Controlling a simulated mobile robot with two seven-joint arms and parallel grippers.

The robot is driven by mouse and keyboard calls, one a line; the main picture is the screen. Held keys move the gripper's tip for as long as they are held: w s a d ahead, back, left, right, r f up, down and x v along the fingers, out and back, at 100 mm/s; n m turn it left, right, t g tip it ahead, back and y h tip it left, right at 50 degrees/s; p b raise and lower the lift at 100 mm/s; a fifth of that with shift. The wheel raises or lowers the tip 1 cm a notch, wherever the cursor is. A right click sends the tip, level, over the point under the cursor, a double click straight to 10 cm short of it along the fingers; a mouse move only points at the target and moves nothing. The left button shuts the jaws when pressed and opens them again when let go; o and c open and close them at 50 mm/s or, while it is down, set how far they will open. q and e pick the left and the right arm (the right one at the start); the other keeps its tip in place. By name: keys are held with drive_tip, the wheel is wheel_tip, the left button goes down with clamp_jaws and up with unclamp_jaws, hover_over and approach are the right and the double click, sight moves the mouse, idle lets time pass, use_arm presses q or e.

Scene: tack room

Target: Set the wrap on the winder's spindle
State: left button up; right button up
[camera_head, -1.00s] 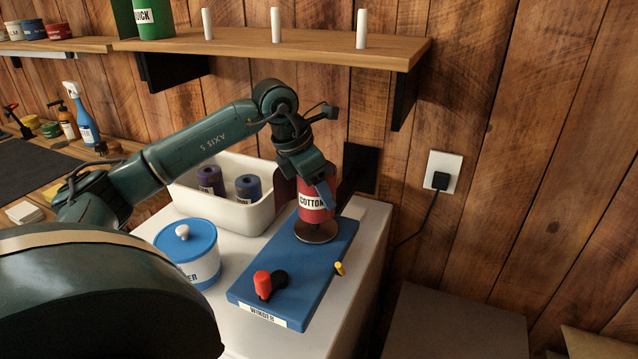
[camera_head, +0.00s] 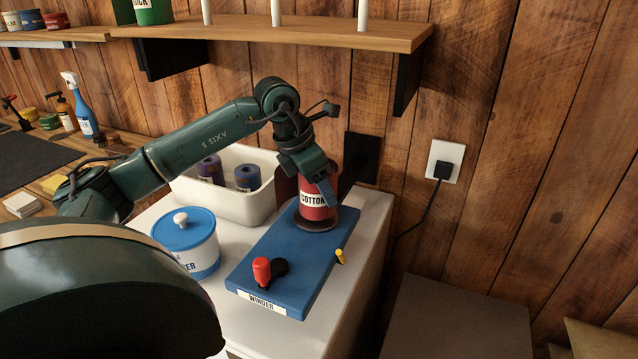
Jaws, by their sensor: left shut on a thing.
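The wrap, a red roll with a white COTTON label (camera_head: 313,200), stands upright at the far end of the blue winder (camera_head: 290,240). My left gripper (camera_head: 323,178) is shut on the wrap from above. The wrap's lower end is at the winder's round plate (camera_head: 317,225), whose rim shows below it. The spindle is hidden, and I cannot tell whether the wrap fully rests on the plate. The winder has a red-knobbed crank (camera_head: 262,270) at its near end and a yellow-tipped peg (camera_head: 340,256) at its right side. My right gripper is not in view.
A white bin (camera_head: 262,203) with purple and blue rolls stands behind, left of the winder. A blue-lidded tub (camera_head: 188,243) stands left of it. The wall and a socket with a plug (camera_head: 443,168) are at the right. A shelf (camera_head: 270,40) hangs above.

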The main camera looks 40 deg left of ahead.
use_arm(q)
drive_tip(key=shift+f+b, duration=0.5)
drive_tip(key=shift+f, duration=0.1)
idle(0.7)
drive_tip(key=o, duration=0.8)
drive_tip(key=shift+c, duration=0.2)
drive_tip(key=shift+r, duration=0.15)
drive_tip(key=shift+p+v, duration=1.2)
drive_tip(key=shift+v, duration=1.5)
drive_tip(key=p+v, duration=0.2)
drive_tip(key=v, duration=0.3)
drive_tip(key=shift+s+r, duration=0.1)
drive_tip(key=shift+r, duration=0.1)
